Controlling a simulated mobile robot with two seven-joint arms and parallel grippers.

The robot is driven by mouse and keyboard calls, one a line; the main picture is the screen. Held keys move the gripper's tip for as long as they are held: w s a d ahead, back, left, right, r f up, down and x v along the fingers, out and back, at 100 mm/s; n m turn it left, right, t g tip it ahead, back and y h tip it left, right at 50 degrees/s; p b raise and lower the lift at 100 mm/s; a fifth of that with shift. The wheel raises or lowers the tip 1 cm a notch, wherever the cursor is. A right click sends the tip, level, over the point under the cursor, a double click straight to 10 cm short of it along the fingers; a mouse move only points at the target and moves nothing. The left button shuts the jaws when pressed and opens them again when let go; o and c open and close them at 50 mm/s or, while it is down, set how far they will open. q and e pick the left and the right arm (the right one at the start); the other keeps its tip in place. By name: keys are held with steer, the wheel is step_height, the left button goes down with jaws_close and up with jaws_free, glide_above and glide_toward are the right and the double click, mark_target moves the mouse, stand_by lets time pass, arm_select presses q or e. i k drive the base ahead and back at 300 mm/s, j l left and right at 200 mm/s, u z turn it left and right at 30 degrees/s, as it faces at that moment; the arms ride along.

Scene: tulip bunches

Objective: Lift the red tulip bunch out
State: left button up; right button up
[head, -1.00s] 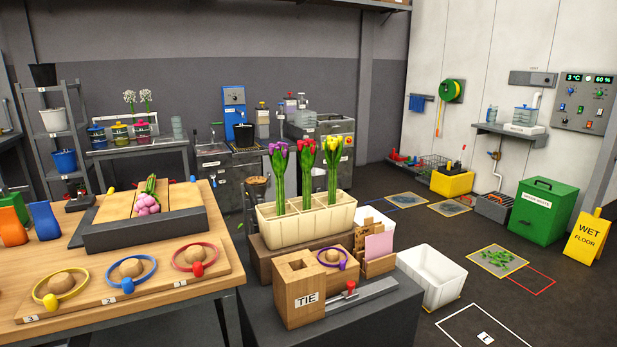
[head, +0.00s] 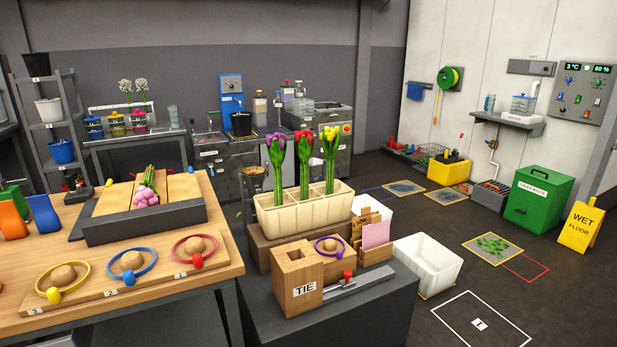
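The red tulip bunch (head: 304,160) stands upright in the middle compartment of the cream divided tub (head: 305,219). The purple tulip bunch (head: 277,165) stands in the compartment to its left and the yellow tulip bunch (head: 330,160) in the one to its right. The lower stems of all three are hidden by the tub's front wall. Neither of my grippers is in view.
A wooden TIE block (head: 298,289) stands in front of the tub on the dark bench (head: 385,312), beside a red-knobbed slide (head: 348,280). A wooden table (head: 220,259) with ring stations stands at left. A white bin (head: 428,266) is at right.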

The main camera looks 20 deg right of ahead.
mark_target(303, 144)
steer(key=i+l+z, duration=0.15)
steer(key=l+z, duration=0.25)
steer(key=i+l+z, duration=0.15)
steer(key=z, duration=0.25)
steer(key=i+l+z, duration=0.25)
steer(key=z, duration=0.15)
